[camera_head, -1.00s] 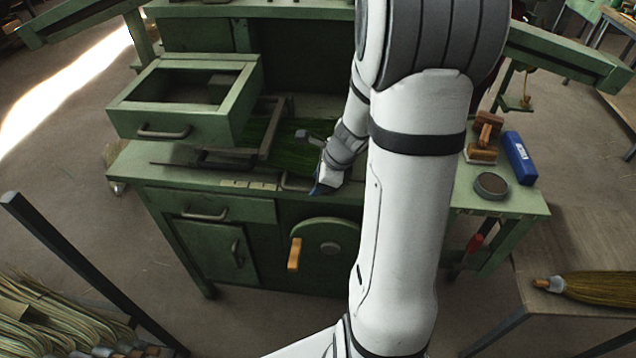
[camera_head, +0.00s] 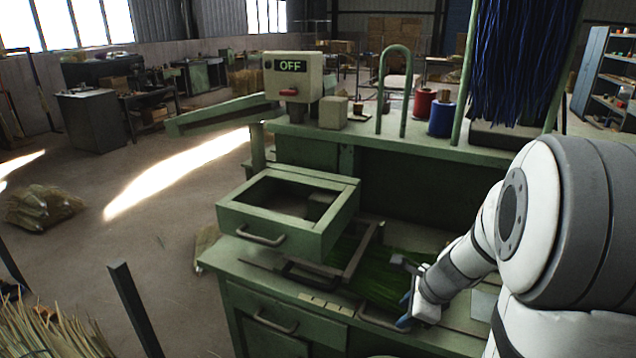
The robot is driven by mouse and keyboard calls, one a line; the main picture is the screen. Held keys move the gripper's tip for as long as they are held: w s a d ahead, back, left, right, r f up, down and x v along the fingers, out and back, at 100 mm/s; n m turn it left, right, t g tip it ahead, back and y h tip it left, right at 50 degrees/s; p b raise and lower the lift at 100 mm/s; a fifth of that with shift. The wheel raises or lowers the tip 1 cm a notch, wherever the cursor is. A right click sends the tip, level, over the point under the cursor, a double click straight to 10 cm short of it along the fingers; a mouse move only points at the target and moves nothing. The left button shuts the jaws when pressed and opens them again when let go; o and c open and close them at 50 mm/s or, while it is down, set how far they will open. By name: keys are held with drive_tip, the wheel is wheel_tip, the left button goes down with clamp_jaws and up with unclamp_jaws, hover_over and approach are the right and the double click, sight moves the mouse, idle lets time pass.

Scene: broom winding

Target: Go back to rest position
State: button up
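My gripper (camera_head: 407,311) is at the end of my white and grey arm, which comes in from the right side. It hangs just over the front part of the green machine's worktop (camera_head: 300,285), beside the green bristles (camera_head: 380,280) that lie in the recess there. Blue shows at its fingertips. The gripper is small and partly turned away, so I cannot tell how far its fingers are apart or whether they hold anything.
An open green drawer box (camera_head: 290,215) stands left of the gripper. A control box (camera_head: 293,85) reading OFF, with a red switch, is on the machine's upper shelf. Blue strands (camera_head: 520,60) hang at the upper right. Open floor (camera_head: 150,250) lies to the left.

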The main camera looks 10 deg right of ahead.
drive_tip(key=s+a+r+n+h, duration=0.1)
drive_tip(key=s+a+r+n, duration=0.4)
drive_tip(key=n, duration=0.6)
drive_tip(key=s+a+r+n+h, duration=0.1)
drive_tip(key=s+a+r+n, duration=0.3)
drive_tip(key=s+n, duration=0.5)
drive_tip(key=r+n, duration=0.1)
drive_tip(key=n, duration=0.1)
drive_tip(key=shift+s+a+r+n+g+h, duration=0.3)
drive_tip(key=shift+s+a+g+h, duration=0.05)
drive_tip(key=shift+g+h, duration=0.05)
